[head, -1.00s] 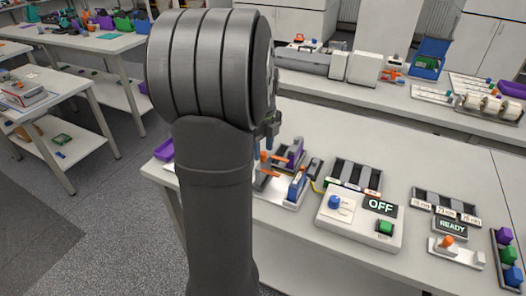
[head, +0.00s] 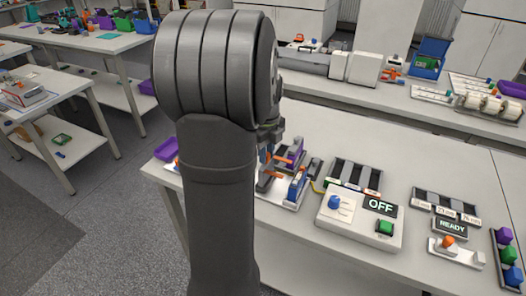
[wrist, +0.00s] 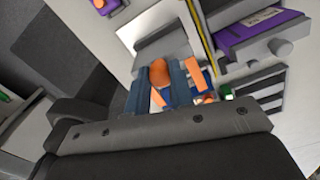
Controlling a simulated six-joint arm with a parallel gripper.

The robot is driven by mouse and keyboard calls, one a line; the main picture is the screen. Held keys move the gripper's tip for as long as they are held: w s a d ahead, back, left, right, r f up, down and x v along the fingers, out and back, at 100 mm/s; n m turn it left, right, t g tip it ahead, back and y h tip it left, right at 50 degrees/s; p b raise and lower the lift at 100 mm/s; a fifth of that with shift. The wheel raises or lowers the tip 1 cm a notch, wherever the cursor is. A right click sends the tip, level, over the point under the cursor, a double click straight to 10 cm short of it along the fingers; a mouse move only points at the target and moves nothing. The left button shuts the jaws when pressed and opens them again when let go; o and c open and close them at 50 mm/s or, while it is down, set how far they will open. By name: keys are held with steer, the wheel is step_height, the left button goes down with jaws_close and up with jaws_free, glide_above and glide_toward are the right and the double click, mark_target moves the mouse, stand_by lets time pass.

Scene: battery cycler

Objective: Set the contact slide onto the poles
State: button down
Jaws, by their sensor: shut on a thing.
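In the wrist view, my gripper (wrist: 156,84) has its two blue-grey fingers closed around an orange piece, which I take to be the handle of the contact slide (wrist: 158,72). More orange strips (wrist: 195,75) show just right of the fingers. In the head view, my arm hides most of the gripper and the slide. Beside the arm stands the cell fixture (head: 290,204), a pale base with a blue block (head: 298,187), a purple block (head: 296,152) and orange parts. I cannot tell whether the slide touches the poles.
Right of the fixture is a control box (head: 350,222) with a blue knob, a green button and an OFF display. A dark slotted rack (head: 354,176) stands behind it. A READY display (head: 451,226) is farther right. A purple bin (head: 165,150) sits at the table's left edge.

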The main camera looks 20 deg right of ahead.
steer(key=s+d, duration=0.3)
steer(key=shift+s, duration=0.1)
steer(key=c, duration=1.3)
jaws_free()
steer(key=shift+d, duration=0.1)
steer(key=shift+o, duration=0.2)
step_height(320, 180, up, 17)
steer(key=shift+r, duration=0.2)
steer(key=shift+f, duration=0.1)
